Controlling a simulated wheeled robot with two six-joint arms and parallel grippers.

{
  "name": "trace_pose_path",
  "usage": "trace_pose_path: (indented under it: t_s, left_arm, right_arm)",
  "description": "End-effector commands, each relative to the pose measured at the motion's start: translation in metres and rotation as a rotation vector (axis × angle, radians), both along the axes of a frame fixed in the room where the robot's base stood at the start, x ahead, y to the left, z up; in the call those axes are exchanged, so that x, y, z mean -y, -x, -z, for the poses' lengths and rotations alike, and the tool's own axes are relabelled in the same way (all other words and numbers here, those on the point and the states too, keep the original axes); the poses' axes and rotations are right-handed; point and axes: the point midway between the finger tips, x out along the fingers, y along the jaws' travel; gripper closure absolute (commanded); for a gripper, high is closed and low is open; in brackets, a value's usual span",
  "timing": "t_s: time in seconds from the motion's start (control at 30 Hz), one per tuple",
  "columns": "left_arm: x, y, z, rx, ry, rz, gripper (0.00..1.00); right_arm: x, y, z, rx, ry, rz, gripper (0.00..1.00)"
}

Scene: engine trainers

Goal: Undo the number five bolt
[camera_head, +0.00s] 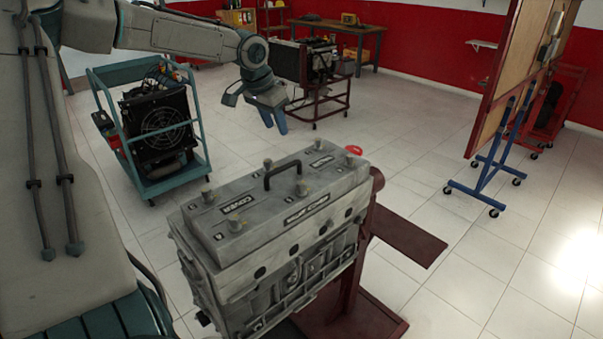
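A grey engine block (285,270) stands on a dark red stand. Its grey top cover (255,200) has a black handle (283,170) in the middle and several bolts with brownish heads along its two long edges. Bolts show at the near left (235,225), near middle (301,188), near right (349,160) and far middle (267,163). The numbers beside them are too small to read, so I cannot tell which is number five. My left gripper (275,127) is above and behind the cover, fingers pointing down, open and empty, apart from the bolts. My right gripper is not in view.
A teal cart (165,185) with a fan unit stands behind left. Another engine on a red stand (325,100) is farther back. A board on blue legs (490,165) stands right. Tiled floor between is clear.

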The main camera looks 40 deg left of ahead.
Motion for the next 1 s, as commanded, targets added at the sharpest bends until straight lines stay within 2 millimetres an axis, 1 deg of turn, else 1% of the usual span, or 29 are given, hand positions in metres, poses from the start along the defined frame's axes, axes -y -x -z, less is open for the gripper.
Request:
trace_pose_path:
  t_s: [0.03,0.2,0.3,0.4,0.53,0.67,0.83,0.87,0.9,1.0]
  left_arm:
    - [0.021,0.004,-0.013,-0.037,-0.007,0.019,0.61]
    - [0.085,0.027,-0.037,-0.169,-0.007,0.052,0.61]
    - [0.115,0.042,-0.045,-0.240,-0.007,0.059,0.61]
    - [0.136,0.055,-0.049,-0.293,-0.009,0.059,0.61]
    - [0.150,0.064,-0.052,-0.332,-0.009,0.057,0.61]
    - [0.153,0.066,-0.045,-0.344,-0.007,0.056,0.61]
    - [0.153,0.066,-0.018,-0.344,-0.007,0.058,0.61]
    - [0.153,0.066,-0.016,-0.346,-0.005,0.057,0.61]
    - [0.153,0.067,-0.008,-0.347,-0.005,0.057,0.61]
    - [0.153,0.066,0.011,-0.346,-0.005,0.057,0.61]
  right_arm:
    - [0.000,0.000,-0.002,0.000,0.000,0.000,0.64]
    - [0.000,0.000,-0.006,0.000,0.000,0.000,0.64]
    - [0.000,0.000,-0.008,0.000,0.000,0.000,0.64]
    - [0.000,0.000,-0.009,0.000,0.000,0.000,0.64]
    - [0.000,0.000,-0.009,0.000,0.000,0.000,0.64]
    - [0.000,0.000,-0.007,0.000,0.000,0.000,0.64]
    - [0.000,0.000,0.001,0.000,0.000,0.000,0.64]
    - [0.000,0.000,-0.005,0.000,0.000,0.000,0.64]
    - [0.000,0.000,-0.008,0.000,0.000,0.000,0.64]
    - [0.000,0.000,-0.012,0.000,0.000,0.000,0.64]
